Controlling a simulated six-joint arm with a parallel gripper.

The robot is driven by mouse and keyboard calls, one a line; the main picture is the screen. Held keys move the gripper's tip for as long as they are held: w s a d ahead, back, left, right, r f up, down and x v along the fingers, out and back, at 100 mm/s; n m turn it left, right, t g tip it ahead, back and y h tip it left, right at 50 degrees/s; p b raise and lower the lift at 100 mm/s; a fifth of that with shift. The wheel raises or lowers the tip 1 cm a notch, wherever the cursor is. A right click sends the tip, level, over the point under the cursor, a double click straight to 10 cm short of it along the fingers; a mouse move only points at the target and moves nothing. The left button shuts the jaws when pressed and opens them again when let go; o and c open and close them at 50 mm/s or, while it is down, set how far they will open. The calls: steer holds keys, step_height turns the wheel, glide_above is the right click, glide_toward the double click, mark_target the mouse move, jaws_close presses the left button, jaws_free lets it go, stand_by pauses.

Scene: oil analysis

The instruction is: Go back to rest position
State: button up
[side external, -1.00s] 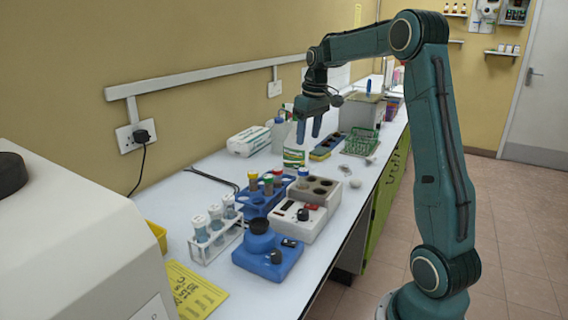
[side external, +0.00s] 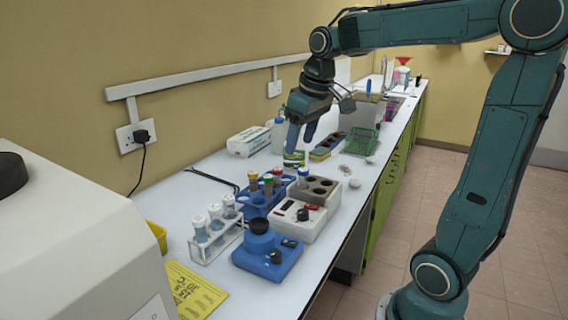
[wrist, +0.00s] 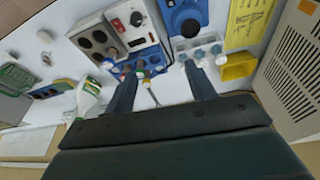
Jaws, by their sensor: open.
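My gripper (side external: 299,139) is open and hangs over the bench, its two fingers pointing down. In the side view the fingers overlap the green-and-white labelled bottle (side external: 293,158); whether they are near it in depth is hard to tell. The wrist view shows my two fingers (wrist: 160,75) apart, with nothing held between them. In that view the bottle (wrist: 88,97) is left of the fingers, and the blue tube rack (wrist: 150,60) with coloured-cap tubes lies beyond and between them.
A grey heater block (side external: 318,186) and a blue mixer (side external: 268,260) stand on the bench near a white rack of vials (side external: 217,240). A green wire rack (side external: 361,140) is farther back. A large white machine (side external: 75,250) fills the left foreground.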

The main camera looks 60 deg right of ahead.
steer(key=s+a+f+t, duration=0.1)
steer(key=s+a+f, duration=0.1)
steer(key=s+a, duration=0.3)
steer(key=s+a+f+n+t, duration=0.1)
steer(key=s+a+f, duration=0.1)
steer(key=s+a, duration=0.4)
steer(key=s, duration=0.3)
steer(key=shift+a+f+y, duration=0.15)
steer(key=shift+f+y, duration=0.1)
steer(key=shift+y, duration=0.15)
